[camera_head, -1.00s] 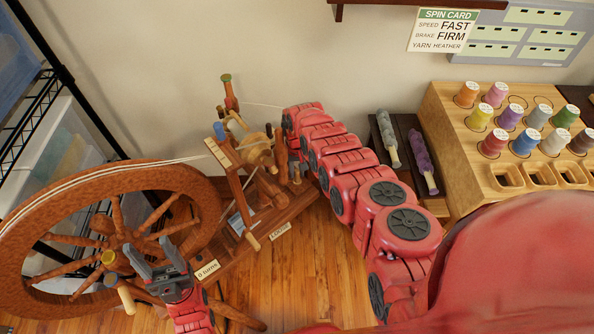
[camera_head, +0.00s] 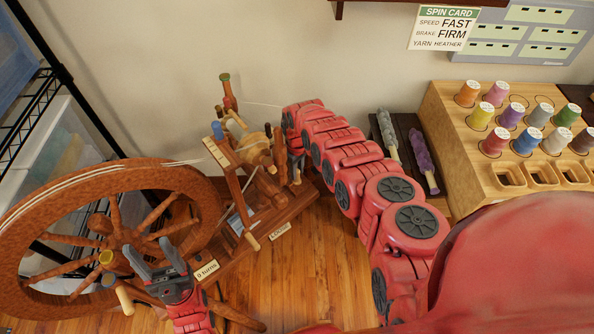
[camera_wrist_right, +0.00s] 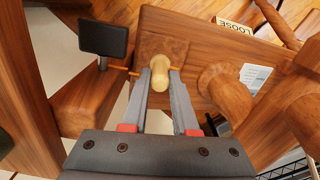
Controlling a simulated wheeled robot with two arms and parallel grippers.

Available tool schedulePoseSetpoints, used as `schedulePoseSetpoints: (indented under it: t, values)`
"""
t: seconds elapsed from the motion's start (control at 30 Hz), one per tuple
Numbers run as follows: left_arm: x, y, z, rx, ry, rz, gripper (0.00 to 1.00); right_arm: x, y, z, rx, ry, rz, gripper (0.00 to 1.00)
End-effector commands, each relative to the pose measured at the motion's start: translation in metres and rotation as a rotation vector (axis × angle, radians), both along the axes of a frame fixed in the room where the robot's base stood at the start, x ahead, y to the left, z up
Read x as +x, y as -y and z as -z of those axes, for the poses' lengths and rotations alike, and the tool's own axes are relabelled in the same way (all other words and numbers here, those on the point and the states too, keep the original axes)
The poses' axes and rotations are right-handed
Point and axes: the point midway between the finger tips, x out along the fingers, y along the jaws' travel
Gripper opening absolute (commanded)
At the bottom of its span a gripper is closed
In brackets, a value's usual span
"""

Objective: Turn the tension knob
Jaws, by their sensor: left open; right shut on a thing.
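The spinning wheel has a large wooden drive wheel (camera_head: 196,190) at the left of the head view and a wooden base (camera_head: 270,215). In the right wrist view a pale rounded wooden knob (camera_wrist_right: 160,76) stands out from a wooden block. My right gripper (camera_wrist_right: 160,80) is shut on this knob, one finger on each side. In the head view my right arm reaches to the far end of the base, and its fingertips are largely hidden there. My left gripper (camera_head: 152,257) is open and empty in front of the drive wheel.
A spin card (camera_head: 443,29) on the wall reads speed FAST, brake FIRM, yarn HEATHER. A wooden rack (camera_head: 450,125) with coloured spools stands at the right. Yarn skeins (camera_head: 425,162) lie on a dark board. A LOOSE label (camera_wrist_right: 234,27) is near the knob. A shelf unit stands at the left.

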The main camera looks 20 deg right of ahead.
Motion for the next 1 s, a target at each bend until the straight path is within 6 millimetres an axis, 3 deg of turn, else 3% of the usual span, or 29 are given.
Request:
schedulePoseSetpoints:
  t: [0.57, 0.6, 0.73, 1.0]
  values:
    - [0.0000, 0.0000, 0.0004, 0.000, 0.000, 0.000, 0.57, 0.0011, 0.0004, -0.0009, -0.001, 0.003, -0.032, 0.00]
    - [0.0001, 0.0000, 0.0005, 0.000, 0.000, 0.000, 0.57, 0.0011, 0.0003, -0.0009, -0.001, 0.003, -0.032, 0.34]
    - [0.0001, 0.0000, 0.0005, 0.000, 0.000, 0.000, 0.57, 0.0007, 0.0003, -0.0007, -0.001, 0.002, -0.032, 0.57]
    - [0.0000, 0.0000, 0.0004, 0.000, 0.000, 0.000, 0.57, 0.0004, 0.0001, -0.0006, 0.000, 0.001, -0.032, 0.57]
